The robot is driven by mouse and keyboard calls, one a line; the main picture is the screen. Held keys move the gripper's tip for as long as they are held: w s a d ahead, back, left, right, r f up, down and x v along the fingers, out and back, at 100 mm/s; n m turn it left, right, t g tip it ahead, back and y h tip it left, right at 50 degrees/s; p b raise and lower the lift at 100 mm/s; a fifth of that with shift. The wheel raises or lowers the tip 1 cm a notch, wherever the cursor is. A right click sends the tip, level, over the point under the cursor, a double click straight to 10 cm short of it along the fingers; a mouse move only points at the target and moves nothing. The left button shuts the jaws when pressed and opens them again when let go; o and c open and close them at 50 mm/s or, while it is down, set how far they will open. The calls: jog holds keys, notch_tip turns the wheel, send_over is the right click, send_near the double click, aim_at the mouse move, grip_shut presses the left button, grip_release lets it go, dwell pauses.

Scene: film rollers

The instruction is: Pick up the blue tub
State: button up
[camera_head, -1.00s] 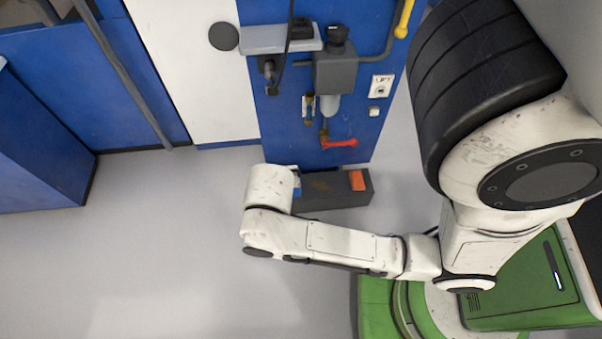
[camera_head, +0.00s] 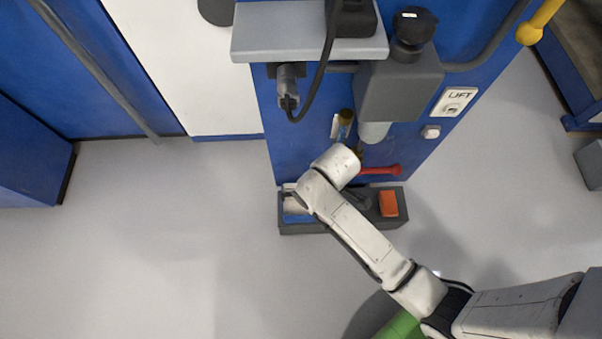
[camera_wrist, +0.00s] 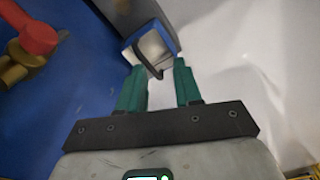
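The blue tub (camera_wrist: 152,46) shows near the top centre of the wrist view, tilted in the picture, with a blue rim, a pale inside and a dark handle. In the head view, a bit of its blue side (camera_head: 297,219) shows at the left end of a dark grey box, partly hidden by my arm. My gripper (camera_wrist: 158,72) has two green fingers, spread apart with nothing clearly held between them. The tub lies just beyond the fingertips, and part of the handle reaches towards the gap. Whether anything touches is unclear.
The dark grey box (camera_head: 325,226) stands on the floor against the blue panel (camera_head: 290,160). An orange item (camera_head: 388,203) sits at its right end. A red handle (camera_head: 380,170) and a grey unit (camera_head: 400,85) project from the panel above. The floor to the left is clear.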

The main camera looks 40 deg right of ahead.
aim_at(300, 216)
jog(key=shift+w+a+f+n+b, duration=0.85)
jog(key=shift+f+b, duration=1.55)
jog(key=shift+f, duration=2.2)
jog(key=shift+w+a+f+n+b, duration=0.85)
jog(key=shift+f+b, duration=1.6)
jog(key=shift+f, duration=2.15)
jog(key=shift+w+a+f+n+b, duration=0.4)
jog(key=shift+w+f+n+b, duration=0.55)
jog(key=shift+f+b, duration=2.55)
jog(key=shift+w+f+m+p, duration=0.2)
jog(key=shift+f+m+p, duration=0.05)
jog(key=shift+f+p, duration=0.85)
grip_shut()
jog(key=shift+r, duration=0.1)
